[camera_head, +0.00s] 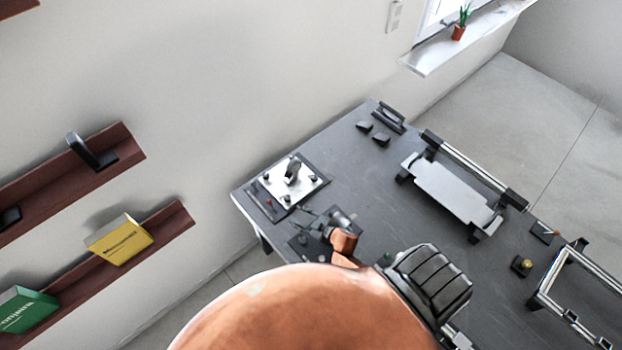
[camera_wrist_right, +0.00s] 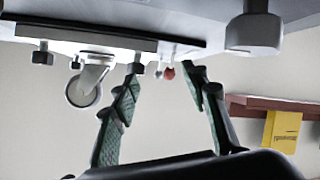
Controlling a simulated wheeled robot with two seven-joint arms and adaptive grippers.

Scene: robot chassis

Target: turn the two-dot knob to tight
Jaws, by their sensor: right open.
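No two-dot marking can be made out on any knob in these views. In the head view a black upright knob or lever (camera_head: 292,172) stands on a white square plate (camera_head: 274,185) with small dark posts at its corners. My right gripper (camera_head: 327,222) is small and partly hidden by my arm, near a dark pad beside that plate. In the right wrist view my right gripper (camera_wrist_right: 166,72) has its two green-padded fingers apart. A small red-tipped part (camera_wrist_right: 170,73) shows between the tips, and I cannot tell whether it is touched. My left gripper is not in view.
The dark table (camera_head: 340,180) also bears two dark wedge-shaped parts (camera_head: 381,139), a black handle (camera_head: 387,117), a grey plate on a rail frame (camera_head: 450,190) and a yellow-topped button (camera_head: 526,263). The wrist view shows a pale wheel-like part (camera_wrist_right: 84,91) and a grey cylinder (camera_wrist_right: 253,32).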

